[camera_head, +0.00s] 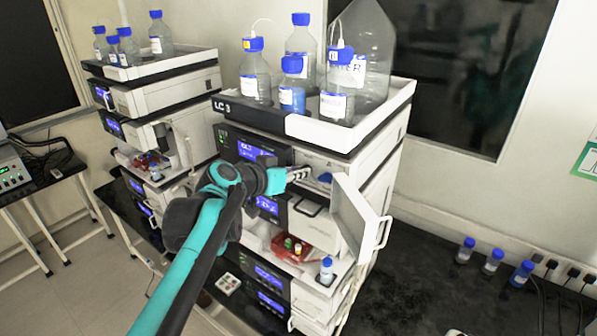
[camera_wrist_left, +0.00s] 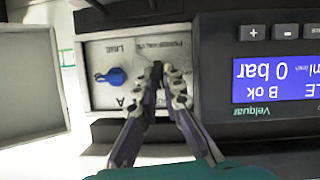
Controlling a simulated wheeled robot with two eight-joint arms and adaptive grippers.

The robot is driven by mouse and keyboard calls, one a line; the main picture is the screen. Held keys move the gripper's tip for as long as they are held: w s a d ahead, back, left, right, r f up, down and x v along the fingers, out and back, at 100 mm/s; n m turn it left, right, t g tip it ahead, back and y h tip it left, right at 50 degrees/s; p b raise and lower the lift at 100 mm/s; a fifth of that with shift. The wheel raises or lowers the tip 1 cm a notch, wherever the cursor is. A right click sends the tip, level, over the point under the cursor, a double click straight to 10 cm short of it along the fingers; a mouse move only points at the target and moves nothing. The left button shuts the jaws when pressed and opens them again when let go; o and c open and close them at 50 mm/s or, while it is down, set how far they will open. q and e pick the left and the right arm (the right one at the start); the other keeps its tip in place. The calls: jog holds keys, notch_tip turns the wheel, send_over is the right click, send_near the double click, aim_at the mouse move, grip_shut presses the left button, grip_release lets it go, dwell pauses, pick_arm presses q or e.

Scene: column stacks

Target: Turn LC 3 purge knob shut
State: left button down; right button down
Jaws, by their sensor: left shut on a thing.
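The LC 3 stack (camera_head: 228,106) stands in the middle of the head view. Its upper module has an opened front door (camera_head: 353,218) and a recessed panel behind it. My left gripper (camera_head: 303,173) reaches into that recess. In the left wrist view, which is upside down, its fingertips (camera_wrist_left: 165,75) are closed together at the pale panel (camera_wrist_left: 97,98), on a small thing mostly hidden between them; I take it for the purge knob. A blue knob (camera_wrist_left: 115,76) sits beside the fingers, apart from them; it also shows in the head view (camera_head: 325,178). My right gripper is out of view.
The open door also shows in the left wrist view (camera_wrist_left: 30,88), beside the panel. A display reading 0 bar (camera_wrist_left: 272,82) is on the other side. Bottles stand in the top tray (camera_head: 375,124). Another stack (camera_head: 150,100) is at left. Small bottles (camera_head: 493,261) stand on the dark bench.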

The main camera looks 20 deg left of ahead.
pick_arm(q)
jog(key=shift+s+d+f+m+y, duration=0.1)
jog(key=shift+m+y, duration=0.2)
jog(key=shift+m, duration=0.1)
dwell(0.4)
jog(key=c, duration=1.7)
grip_release()
jog(key=v, duration=1.2)
